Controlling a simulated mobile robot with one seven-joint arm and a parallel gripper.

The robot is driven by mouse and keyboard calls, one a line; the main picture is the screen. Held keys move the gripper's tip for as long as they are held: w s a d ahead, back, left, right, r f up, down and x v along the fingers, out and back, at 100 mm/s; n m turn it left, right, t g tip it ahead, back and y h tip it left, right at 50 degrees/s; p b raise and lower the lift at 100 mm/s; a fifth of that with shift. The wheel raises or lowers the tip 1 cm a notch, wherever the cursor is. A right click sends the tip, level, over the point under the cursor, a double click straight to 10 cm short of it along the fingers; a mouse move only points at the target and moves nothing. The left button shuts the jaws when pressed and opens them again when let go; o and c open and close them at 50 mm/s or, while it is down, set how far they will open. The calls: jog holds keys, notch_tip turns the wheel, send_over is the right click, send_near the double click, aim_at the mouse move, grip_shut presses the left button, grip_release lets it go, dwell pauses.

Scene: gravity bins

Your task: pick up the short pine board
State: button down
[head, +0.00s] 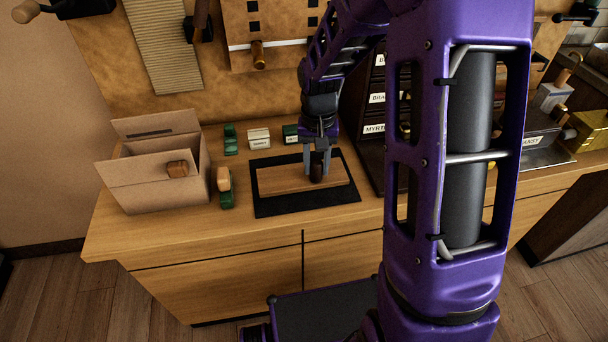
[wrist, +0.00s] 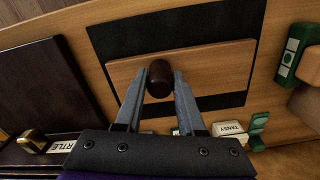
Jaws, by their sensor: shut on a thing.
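The pine board (head: 275,179) lies flat on a black mat (head: 268,208) on the wooden worktop; both also show in the wrist view, the board (wrist: 215,66) under my fingers. My gripper (head: 317,174) points down over the right part of the board in the head view. It is shut on a dark brown rounded knob (wrist: 160,80), with one finger on each side. The knob stands over the board; whether it is fixed to it I cannot tell. I see no clear gap between board and mat.
An open cardboard box (head: 150,185) stands left of the mat. A green block with a wooden top (head: 225,188) lies between them. Small labelled blocks (head: 259,138) stand behind the mat. A dark labelled bin rack (head: 375,125) rises close on the right.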

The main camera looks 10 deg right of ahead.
notch_tip(320, 180, up, 10)
jog(key=shift+r+p, duration=0.1)
jog(key=shift+p, duration=0.75)
